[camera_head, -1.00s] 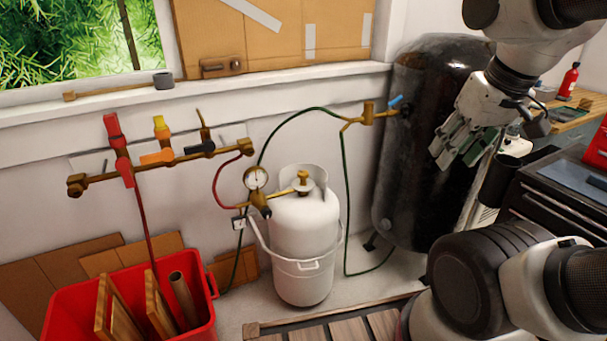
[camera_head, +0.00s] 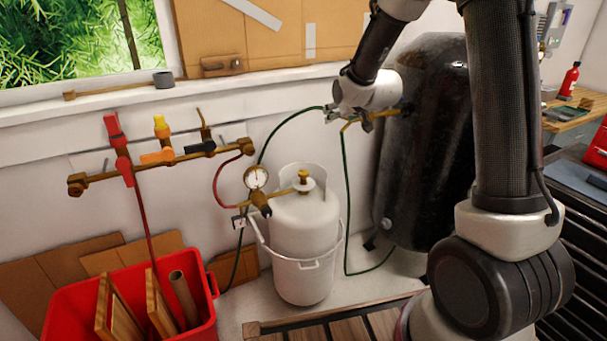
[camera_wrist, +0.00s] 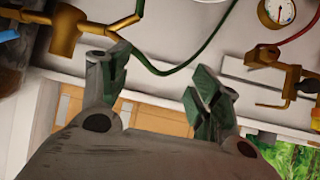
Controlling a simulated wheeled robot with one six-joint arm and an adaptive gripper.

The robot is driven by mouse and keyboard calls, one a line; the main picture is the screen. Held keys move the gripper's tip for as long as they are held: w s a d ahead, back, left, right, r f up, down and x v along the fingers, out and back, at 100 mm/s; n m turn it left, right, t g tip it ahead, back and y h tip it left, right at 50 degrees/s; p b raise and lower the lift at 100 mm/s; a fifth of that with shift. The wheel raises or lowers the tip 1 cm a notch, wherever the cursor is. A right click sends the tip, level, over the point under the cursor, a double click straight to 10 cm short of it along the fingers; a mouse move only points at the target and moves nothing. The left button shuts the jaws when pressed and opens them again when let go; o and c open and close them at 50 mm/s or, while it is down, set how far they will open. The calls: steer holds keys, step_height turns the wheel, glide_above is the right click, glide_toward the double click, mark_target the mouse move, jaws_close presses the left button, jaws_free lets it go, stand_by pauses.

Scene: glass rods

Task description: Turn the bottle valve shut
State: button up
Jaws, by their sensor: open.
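A brass regulator (camera_head: 261,203) with a round gauge (camera_head: 256,177) sits to the knob's left; the gauge also shows in the wrist view (camera_wrist: 277,12). My gripper (camera_head: 331,114) is above the bottle and apart from the knob, near the wall. In the wrist view my gripper (camera_wrist: 160,72) is open with nothing between its fingers. I cannot make out the bottle knob in that view.
A dark tank (camera_head: 428,150) stands right of the bottle. Its brass fitting (camera_head: 368,117) is beside my gripper; the fitting also shows in the wrist view (camera_wrist: 68,28). A green hose (camera_head: 347,200) hangs behind the bottle. A valve manifold (camera_head: 185,155) and red bin (camera_head: 205,318) are at left.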

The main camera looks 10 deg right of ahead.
steer(key=w+a+f+t, duration=0.1)
steer(key=w+a+f, duration=0.2)
steer(key=w+f, duration=0.4)
steer(key=t+y, duration=0.2)
steer(key=t, duration=0.2)
glide_above(306, 176)
steer(key=s+d, duration=0.2)
steer(key=s, duration=0.1)
step_height(306, 176, down, 16)
steer(key=shift+n+t, duration=0.5)
steer(key=shift+t, duration=0.1)
steer(key=f, duration=0.2)
steer(key=s+f, duration=0.1)
steer(key=s+a+f, duration=0.1)
steer(key=f, duration=0.1)
steer(key=shift+f, duration=0.35)
steer(key=w, duration=0.2)
steer(key=w+a, duration=0.1)
steer(key=w, duration=0.4)
steer(key=shift+w+a, duration=0.15)
steer(key=shift+a, duration=0.1)
steer(key=c, duration=1)
